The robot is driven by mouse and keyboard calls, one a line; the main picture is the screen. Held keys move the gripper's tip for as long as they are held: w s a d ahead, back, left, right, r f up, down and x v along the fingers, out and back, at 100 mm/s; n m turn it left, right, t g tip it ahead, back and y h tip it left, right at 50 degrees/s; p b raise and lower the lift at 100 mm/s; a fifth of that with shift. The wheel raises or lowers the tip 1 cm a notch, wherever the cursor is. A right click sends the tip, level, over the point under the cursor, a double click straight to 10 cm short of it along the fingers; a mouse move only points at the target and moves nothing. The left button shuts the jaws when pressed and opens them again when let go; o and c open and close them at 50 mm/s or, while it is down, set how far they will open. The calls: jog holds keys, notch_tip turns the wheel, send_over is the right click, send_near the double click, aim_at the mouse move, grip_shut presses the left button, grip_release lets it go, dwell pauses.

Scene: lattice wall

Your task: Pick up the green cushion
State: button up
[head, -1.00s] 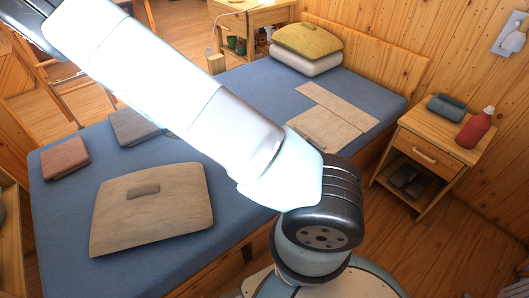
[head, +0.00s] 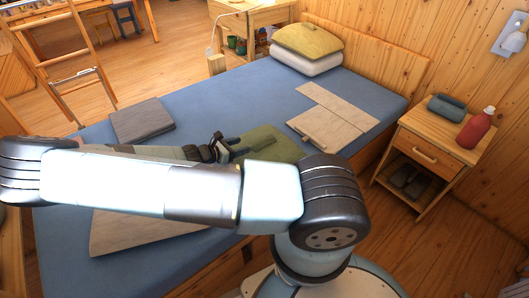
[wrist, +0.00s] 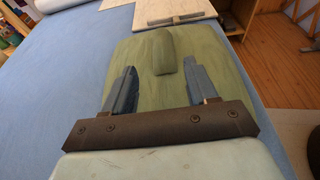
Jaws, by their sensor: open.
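The green cushion (head: 268,143) lies flat on the blue bed, near its middle, partly hidden behind my arm in the head view. In the wrist view the green cushion (wrist: 150,76) has a raised ridge along its top middle. My gripper (head: 226,146) is at the cushion's left edge in the head view. In the wrist view my gripper (wrist: 162,92) is open, its two fingers apart over the near part of the cushion, one on each side of the ridge's line. Nothing is between the fingers but the cushion's surface below; I cannot tell whether they touch it.
Wooden boards (head: 318,130) lie on the bed beyond the cushion. A grey folded cloth (head: 142,121) lies to the left, and a yellow cushion (head: 308,42) sits on a white pillow at the head. A nightstand (head: 441,140) with a red bottle (head: 476,129) stands right.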

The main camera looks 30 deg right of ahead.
aim_at(260, 141)
jog(key=x, duration=0.6)
jog(key=shift+f+x, duration=0.15)
jog(key=shift+x, duration=1.25)
jog(key=shift+f+x, duration=0.15)
jog(key=shift+x, duration=1.25)
jog(key=shift+a, duration=0.1)
jog(key=shift+c, duration=0.4)
grip_shut()
